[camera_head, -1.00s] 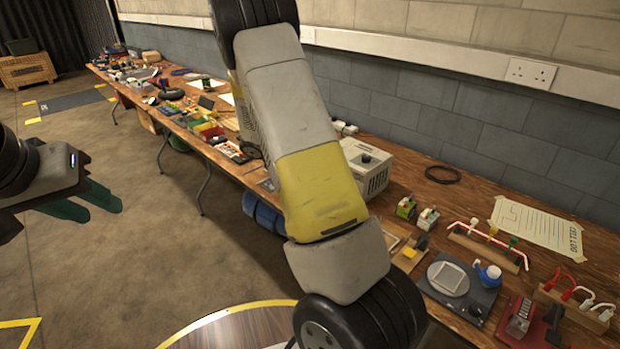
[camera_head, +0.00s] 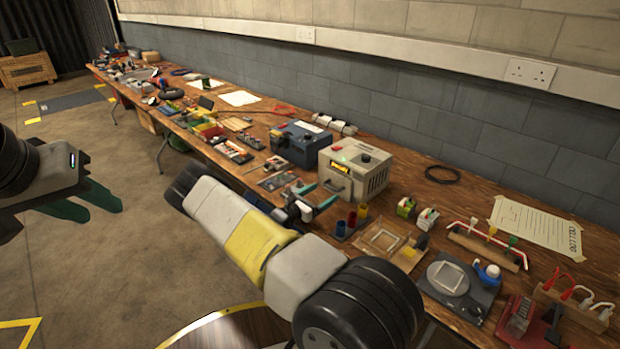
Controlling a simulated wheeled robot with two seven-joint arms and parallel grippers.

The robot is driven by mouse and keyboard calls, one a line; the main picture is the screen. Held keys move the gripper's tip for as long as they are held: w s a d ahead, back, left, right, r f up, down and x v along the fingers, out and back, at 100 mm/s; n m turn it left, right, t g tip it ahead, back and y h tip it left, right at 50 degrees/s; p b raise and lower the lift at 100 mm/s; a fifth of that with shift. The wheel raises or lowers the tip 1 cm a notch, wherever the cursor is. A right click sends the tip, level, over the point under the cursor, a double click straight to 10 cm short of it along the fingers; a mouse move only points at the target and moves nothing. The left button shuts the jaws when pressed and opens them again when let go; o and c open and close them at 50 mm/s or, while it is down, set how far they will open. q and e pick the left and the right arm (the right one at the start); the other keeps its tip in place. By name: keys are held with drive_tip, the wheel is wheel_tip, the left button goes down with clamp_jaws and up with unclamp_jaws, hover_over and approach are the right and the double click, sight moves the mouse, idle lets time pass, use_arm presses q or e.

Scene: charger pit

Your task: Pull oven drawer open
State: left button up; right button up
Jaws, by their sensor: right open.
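The oven looks to be the beige box (camera_head: 372,178) on the workbench, with a small lit display and a dark knob on top. Its front faces left, and a dark handle-like part (camera_head: 333,186) shows low on it. The drawer looks closed, but detail there is small. My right gripper (camera_head: 318,196) is open and empty, its green fingers just in front of the oven's lower front. I cannot tell whether it touches. My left gripper (camera_head: 106,211) hangs over the floor at the left, far from the bench, its green fingers apart and empty.
A dark blue box (camera_head: 300,143) stands left of the oven. Coloured cups (camera_head: 351,217) on a small board stand close to the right gripper. Several fixtures and tools crowd the wooden bench (camera_head: 455,192).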

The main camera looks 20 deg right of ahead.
sight(331, 188)
drive_tip(key=x, duration=0.5)
